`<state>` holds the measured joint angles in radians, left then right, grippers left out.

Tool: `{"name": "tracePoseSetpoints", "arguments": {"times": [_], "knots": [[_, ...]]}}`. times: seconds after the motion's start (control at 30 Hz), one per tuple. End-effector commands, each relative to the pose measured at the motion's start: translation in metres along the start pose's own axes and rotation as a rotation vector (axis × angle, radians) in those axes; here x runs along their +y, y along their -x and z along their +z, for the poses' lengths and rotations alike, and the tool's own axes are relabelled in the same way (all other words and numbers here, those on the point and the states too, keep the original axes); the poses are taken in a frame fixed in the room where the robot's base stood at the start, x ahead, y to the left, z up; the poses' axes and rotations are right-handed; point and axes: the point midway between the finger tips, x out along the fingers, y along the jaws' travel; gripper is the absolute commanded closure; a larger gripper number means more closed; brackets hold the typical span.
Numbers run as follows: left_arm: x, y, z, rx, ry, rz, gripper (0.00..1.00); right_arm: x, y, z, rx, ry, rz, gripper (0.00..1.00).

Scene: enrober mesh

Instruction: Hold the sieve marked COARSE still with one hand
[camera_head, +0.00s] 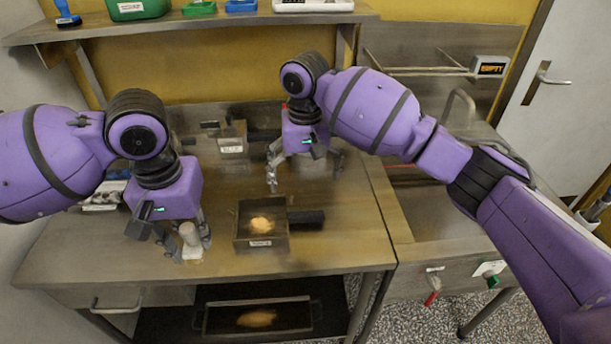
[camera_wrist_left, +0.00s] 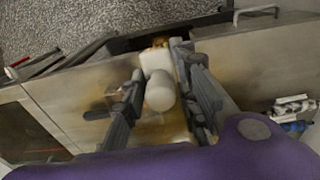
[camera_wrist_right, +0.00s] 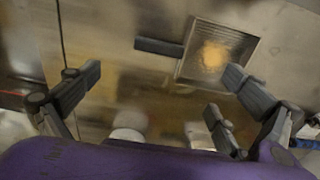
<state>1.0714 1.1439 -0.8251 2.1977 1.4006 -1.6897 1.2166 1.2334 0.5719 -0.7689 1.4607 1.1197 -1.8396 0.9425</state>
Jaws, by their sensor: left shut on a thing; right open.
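A square dark-rimmed sieve (camera_head: 238,236) with a black handle at its right sits on the steel table, holding a yellow-orange heap. Its front label is too small to read surely. The sieve also shows in the right wrist view (camera_wrist_right: 184,73). A second box-like sieve (camera_head: 232,143) with an unreadable label stands behind. My left gripper (camera_head: 191,247) is shut on a white cylindrical piece (camera_wrist_left: 160,92), left of the front sieve; whether the piece touches the table is unclear. My right gripper (camera_head: 305,176) is open and empty, apart from the front sieve, behind and right of it.
The steel table (camera_head: 330,240) is bare right of the front sieve. A lower shelf holds a dark tray (camera_head: 215,318) with an orange heap. A sink counter (camera_head: 440,215) adjoins at right. A wall shelf (camera_head: 190,27) carries a green box (camera_head: 138,8).

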Motion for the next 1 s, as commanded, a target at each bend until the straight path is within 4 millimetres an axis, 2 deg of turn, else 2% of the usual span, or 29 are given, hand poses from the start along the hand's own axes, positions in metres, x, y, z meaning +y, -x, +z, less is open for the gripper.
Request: {"name": "tracePoseSetpoints", "arguments": {"times": [0.5, 0.7, 1.0], "knots": [[0.0, 0.0, 0.0, 0.0, 0.0, 0.0, 0.93, 0.0, -0.092, 0.002, -0.005, 0.002, 0.0, 0.01], [0.0, 0.0, 0.0, 0.0, 0.0, 0.0, 0.93, 0.0, -0.11, 0.001, -0.003, 0.002, -0.002, 0.01], [0.0, 0.0, 0.0, 0.0, 0.0, 0.0, 0.93, 0.0, -0.114, 0.001, -0.002, 0.003, -0.002, 0.01]]}}
